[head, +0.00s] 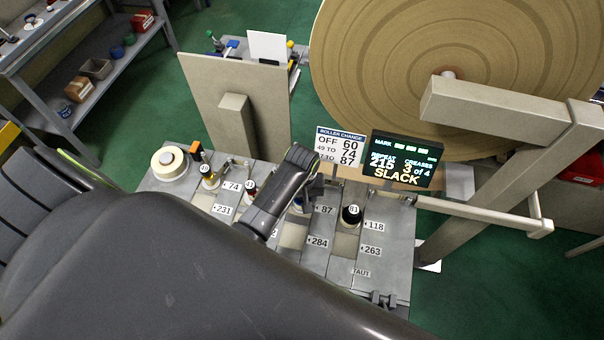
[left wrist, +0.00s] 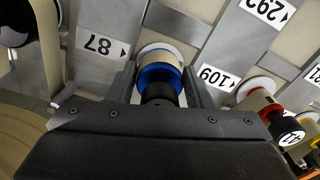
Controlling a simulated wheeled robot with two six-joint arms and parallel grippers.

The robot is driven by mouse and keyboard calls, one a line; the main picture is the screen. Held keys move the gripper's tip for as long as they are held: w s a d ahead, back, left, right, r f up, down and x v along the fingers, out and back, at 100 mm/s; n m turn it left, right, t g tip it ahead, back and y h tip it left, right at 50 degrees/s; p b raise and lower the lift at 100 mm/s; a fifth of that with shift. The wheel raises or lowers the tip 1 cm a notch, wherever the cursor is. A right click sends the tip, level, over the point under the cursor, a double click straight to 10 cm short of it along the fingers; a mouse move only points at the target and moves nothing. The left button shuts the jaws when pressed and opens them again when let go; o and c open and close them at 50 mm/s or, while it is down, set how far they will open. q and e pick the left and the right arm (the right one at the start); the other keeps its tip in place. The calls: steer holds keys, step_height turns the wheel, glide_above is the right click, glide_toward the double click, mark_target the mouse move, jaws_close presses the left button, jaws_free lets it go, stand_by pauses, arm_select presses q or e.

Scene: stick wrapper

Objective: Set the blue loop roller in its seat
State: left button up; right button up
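The blue loop roller (left wrist: 158,76) has a blue band, a pale body and a black knob. In the left wrist view it stands between the two fingers of my left gripper (left wrist: 160,86), beside the label 87 (left wrist: 101,45). The fingers lie close along both sides; whether they press on it is not clear. In the head view my left gripper (head: 304,196) is over the middle of the grey slotted bed (head: 318,258) and hides most of the roller. The roller's foot and its seat are largely hidden. My right gripper is out of view.
Other rollers stand in the bed: one marked 81 (head: 351,215) to the right, and others to the left near a tape-like roll (head: 169,163). A display (head: 402,160) reading SLACK and a roller-change sign (head: 340,147) stand behind. A large brown paper roll (head: 450,75) is at the back.

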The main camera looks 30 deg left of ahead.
arm_select(q)
steer(key=shift+o, duration=1.4)
steer(key=shift+r, duration=0.1)
steer(key=shift+r, duration=0.55)
step_height(320, 180, up, 8)
steer(key=shift+r+b, duration=0.2)
steer(key=shift+b, duration=0.8)
steer(key=shift+r+p, duration=0.45)
steer(key=shift+r, duration=0.9)
steer(key=shift+s, duration=0.1)
